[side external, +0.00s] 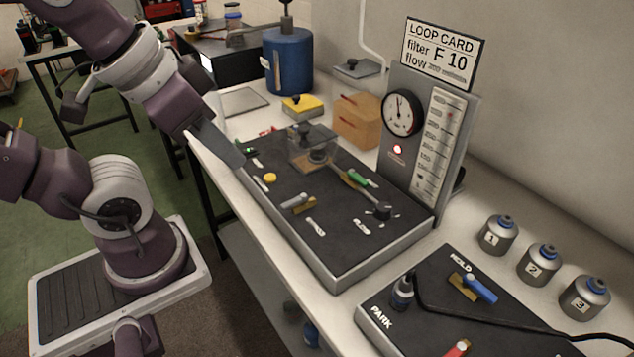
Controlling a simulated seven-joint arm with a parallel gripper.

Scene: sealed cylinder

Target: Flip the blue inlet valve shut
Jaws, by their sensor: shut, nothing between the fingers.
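A valve with a blue handle (480,289) and a brass-coloured body sits on the near black panel (420,326), just under the word HOLD. It is the only blue-handled valve I can make out; no inlet label is readable. Its handle slants down to the right. My gripper (238,161) is at the far left edge of the larger black panel (330,270), pointing down and right. It is shut and empty, far from the blue handle. Its fingertips are small and hard to make out.
The larger panel carries a clear-covered part (312,147), a green lever (360,178), a grey lever (297,201) and a black knob (381,211). A gauge board (425,140) stands behind. A black hose (490,319) crosses the near panel below the blue handle. Numbered canisters (538,264) stand right.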

